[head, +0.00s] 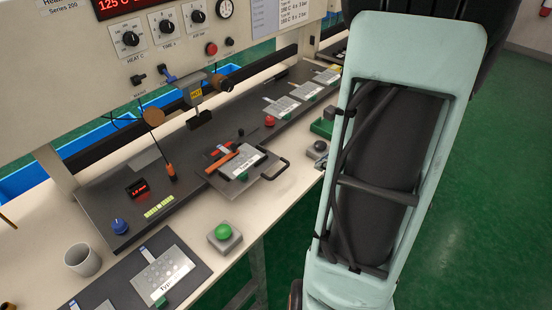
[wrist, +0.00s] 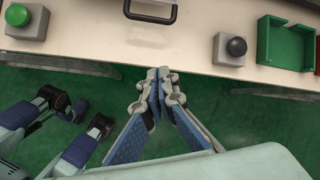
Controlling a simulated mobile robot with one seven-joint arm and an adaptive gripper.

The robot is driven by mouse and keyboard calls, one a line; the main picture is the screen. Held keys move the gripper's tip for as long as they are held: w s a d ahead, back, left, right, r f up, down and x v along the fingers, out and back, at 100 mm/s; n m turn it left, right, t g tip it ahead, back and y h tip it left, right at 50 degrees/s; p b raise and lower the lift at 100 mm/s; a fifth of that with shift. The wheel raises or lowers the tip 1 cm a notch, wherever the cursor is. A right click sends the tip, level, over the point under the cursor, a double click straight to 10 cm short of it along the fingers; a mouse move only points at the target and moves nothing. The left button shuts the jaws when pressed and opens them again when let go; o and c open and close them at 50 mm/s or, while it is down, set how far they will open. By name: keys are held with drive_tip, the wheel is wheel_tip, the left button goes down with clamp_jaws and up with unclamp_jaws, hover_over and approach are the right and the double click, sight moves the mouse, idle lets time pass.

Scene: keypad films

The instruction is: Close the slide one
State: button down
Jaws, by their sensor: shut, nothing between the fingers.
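The slide (head: 262,178) is a grey plate with a dark loop handle (head: 275,167) at its front end. It sticks out from the dark base plate over the bench top, and a keypad film with a green tab lies on it. In the wrist view the slide's handle (wrist: 150,14) shows at the top edge, a little left of centre. My gripper (wrist: 158,72) is shut and empty, just off the bench's front edge, apart from the handle. In the head view my arm hides the gripper.
A green button box (head: 224,236) stands left of the slide, and a grey button box (wrist: 231,48) and a green tray (wrist: 286,44) stand right of it. A cup (head: 82,260) is at the left. The heat press head (head: 200,117) is behind the slide.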

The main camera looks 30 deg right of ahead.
drive_tip(key=w+a+f+m, duration=0.1)
drive_tip(key=f, duration=0.1)
drive_tip(key=w+a+f+m+t+y, duration=0.1)
drive_tip(key=f+m, duration=0.1)
drive_tip(key=w+a+f+m, duration=0.1)
drive_tip(key=a+f, duration=0.1)
drive_tip(key=f, duration=0.1)
drive_tip(key=shift+w+y, duration=0.3)
drive_tip(key=shift+w, duration=0.05)
drive_tip(key=w, duration=0.1)
drive_tip(key=w+a+f, duration=0.1)
drive_tip(key=w, duration=0.1)
drive_tip(key=shift+w+a+f, duration=0.1)
drive_tip(key=shift+a, duration=0.05)
drive_tip(key=shift+w+a+f, duration=0.15)
drive_tip(key=shift+w+a, duration=0.05)
drive_tip(key=shift+w, duration=0.35)
